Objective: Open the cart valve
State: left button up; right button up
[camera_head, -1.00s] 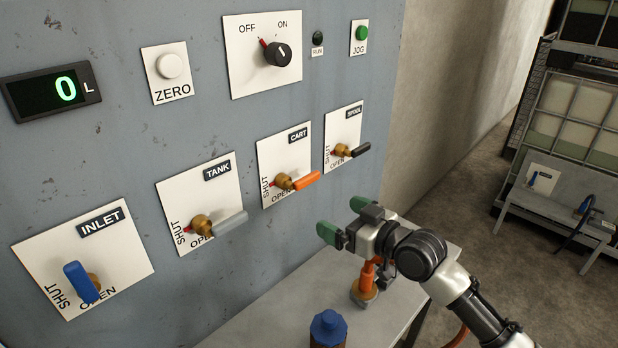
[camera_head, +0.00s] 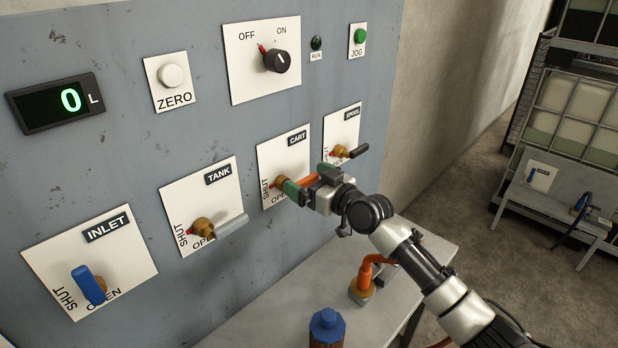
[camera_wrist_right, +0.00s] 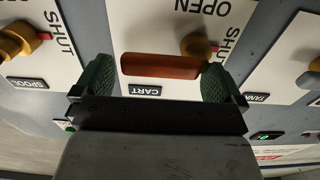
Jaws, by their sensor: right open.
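The cart valve (camera_head: 283,183) is a brass hub with an orange lever on a white plate marked CART, SHUT and OPEN. Its lever sticks out to the right in the head view, partly hidden by my gripper. My right gripper (camera_head: 308,181) is at this lever, with green fingers apart. In the right wrist view, the orange lever (camera_wrist_right: 160,67) lies lengthwise between the two open fingers (camera_wrist_right: 158,82), its hub end beside the right finger. I cannot tell whether either finger touches it. My left gripper is not in view.
The spool valve (camera_head: 342,152) with a black lever is close right of my gripper. The tank valve (camera_head: 203,229) and blue-levered inlet valve (camera_head: 88,285) are to the left. Below stands a bench (camera_head: 265,312) with a blue-capped bottle (camera_head: 327,328) and an orange hose fitting (camera_head: 364,281).

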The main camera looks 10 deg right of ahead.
jog(key=c, duration=1.2)
